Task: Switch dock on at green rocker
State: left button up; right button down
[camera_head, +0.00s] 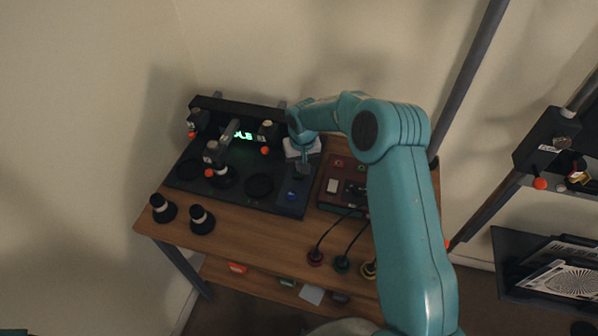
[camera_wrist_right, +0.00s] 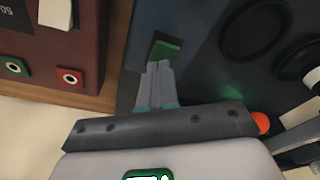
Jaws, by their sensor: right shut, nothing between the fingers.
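The dock (camera_head: 233,196) is a dark panel on the wooden table, with a lit green display (camera_head: 243,135) at its back. The green rocker (camera_wrist_right: 165,50) sits in a dark recess on the dock, clear in the right wrist view; in the head view my right gripper hides it. My right gripper (camera_head: 302,168) is over the right side of the dock, pointing down. In the right wrist view its fingers (camera_wrist_right: 160,68) are shut and empty, with the tips at the rocker's near edge. I cannot tell whether they touch it. My left gripper is out of view.
A dark red box (camera_head: 328,205) with a white switch and sockets stands right of the dock, cables running forward from it. Two black knobs (camera_head: 163,208) (camera_head: 201,220) stand at the table's front left. An orange ball (camera_wrist_right: 261,123) shows beside my gripper.

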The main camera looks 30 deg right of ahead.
notch_tip(320, 180, up, 7)
jog(key=p, duration=0.3)
dwell(0.4)
jog(key=shift+s, duration=0.15)
dwell(0.3)
